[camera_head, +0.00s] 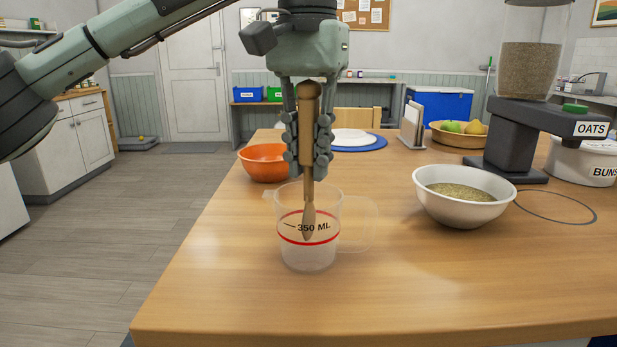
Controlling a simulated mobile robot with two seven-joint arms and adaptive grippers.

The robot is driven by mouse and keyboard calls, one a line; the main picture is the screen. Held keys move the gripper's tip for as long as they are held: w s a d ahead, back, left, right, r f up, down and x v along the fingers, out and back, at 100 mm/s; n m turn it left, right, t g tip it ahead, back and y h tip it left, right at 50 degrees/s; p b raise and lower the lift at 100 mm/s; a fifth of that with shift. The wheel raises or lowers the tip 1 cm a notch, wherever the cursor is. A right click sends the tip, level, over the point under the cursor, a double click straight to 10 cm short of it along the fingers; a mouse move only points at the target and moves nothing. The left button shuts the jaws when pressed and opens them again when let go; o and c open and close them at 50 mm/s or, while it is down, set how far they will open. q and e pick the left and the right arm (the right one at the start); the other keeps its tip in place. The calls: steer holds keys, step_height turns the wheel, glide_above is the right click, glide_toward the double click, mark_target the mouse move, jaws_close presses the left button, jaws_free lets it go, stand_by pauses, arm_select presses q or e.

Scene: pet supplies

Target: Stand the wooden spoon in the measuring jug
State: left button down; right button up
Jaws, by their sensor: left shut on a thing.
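The spoon's lower end shows within the jug's outline, near the marking. I cannot tell whether it touches the jug's bottom. My right gripper is out of view.
An orange bowl (262,164) stands behind the jug on the left. A white bowl of grain (463,212) stands to the right, near the oats dispenser (512,135). A blue-rimmed plate (375,143) lies further back. The wooden table (420,295) is clear in front.

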arm_select(q)
steer(key=shift+f, duration=1.2)
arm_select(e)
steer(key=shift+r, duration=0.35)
arm_select(q)
steer(key=shift+f, duration=0.2)
steer(key=c, duration=1.4)
jaws_free()
steer(key=shift+c, duration=0.2)
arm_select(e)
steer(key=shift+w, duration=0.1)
arm_select(q)
steer(key=shift+r, duration=0.15)
